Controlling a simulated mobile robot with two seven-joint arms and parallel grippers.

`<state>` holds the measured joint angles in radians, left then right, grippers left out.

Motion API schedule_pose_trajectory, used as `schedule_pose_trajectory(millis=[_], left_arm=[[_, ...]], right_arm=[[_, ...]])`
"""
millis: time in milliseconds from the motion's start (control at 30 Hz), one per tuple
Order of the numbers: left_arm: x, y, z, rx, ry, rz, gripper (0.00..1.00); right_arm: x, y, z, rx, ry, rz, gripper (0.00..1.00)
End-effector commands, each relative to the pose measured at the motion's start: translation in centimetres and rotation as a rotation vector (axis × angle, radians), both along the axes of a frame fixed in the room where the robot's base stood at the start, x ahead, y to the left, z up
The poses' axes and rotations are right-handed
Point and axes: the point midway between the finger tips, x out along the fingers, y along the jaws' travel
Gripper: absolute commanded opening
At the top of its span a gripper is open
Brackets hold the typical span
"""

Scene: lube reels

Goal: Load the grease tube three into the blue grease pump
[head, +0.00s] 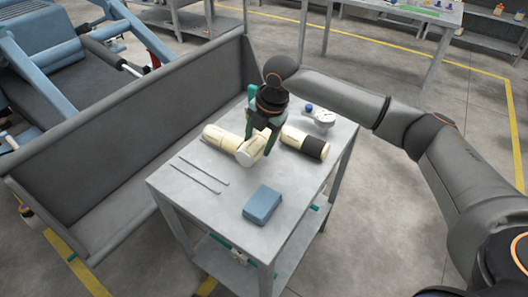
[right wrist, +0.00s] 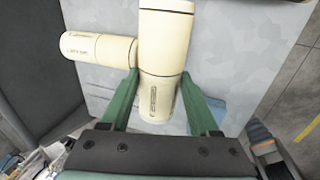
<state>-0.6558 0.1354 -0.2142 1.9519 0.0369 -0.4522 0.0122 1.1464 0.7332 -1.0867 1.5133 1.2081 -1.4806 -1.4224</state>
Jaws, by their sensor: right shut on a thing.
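My right gripper (head: 261,137) reaches down over the grey table (head: 225,230) with its green fingers on both sides of a cream grease tube (head: 251,153). In the right wrist view the fingers (right wrist: 163,92) close around this cream tube (right wrist: 158,100). A second cream tube (head: 221,137) lies just left of it; in the right wrist view this tube (right wrist: 98,48) is at the left. A third cream tube with a black end (head: 303,142) lies to the right. I cannot read the tube numbers. The blue grease pump is not clearly identifiable. My left gripper is not in view.
A blue block (head: 262,204) lies near the table front. Two thin rods (head: 202,175) lie at its left. A white gauge-like part (head: 324,118) and a small blue ball (head: 309,107) are at the back right.

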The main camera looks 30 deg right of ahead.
Motion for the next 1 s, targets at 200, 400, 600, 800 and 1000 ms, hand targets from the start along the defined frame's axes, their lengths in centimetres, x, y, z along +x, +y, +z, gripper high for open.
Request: schedule_pose_trajectory(millis=[200,400,600,800,1000], left_arm=[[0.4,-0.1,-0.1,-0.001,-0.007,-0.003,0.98],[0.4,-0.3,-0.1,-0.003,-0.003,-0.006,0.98],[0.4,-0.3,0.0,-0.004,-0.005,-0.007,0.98],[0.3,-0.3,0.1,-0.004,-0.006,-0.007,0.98],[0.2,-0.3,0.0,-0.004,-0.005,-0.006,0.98]], right_arm=[[0.1,-1.6,-3.1,-0.002,0.004,-0.002,0.0],[0.2,-1.6,-4.9,-0.001,0.0,-0.001,0.0],[0.2,-1.6,-4.9,0.0,-0.001,-0.001,0.0],[0.2,-1.6,-5.1,-0.001,0.0,-0.001,0.69],[0.2,-1.6,-5.1,-0.001,0.0,-0.001,0.91]])
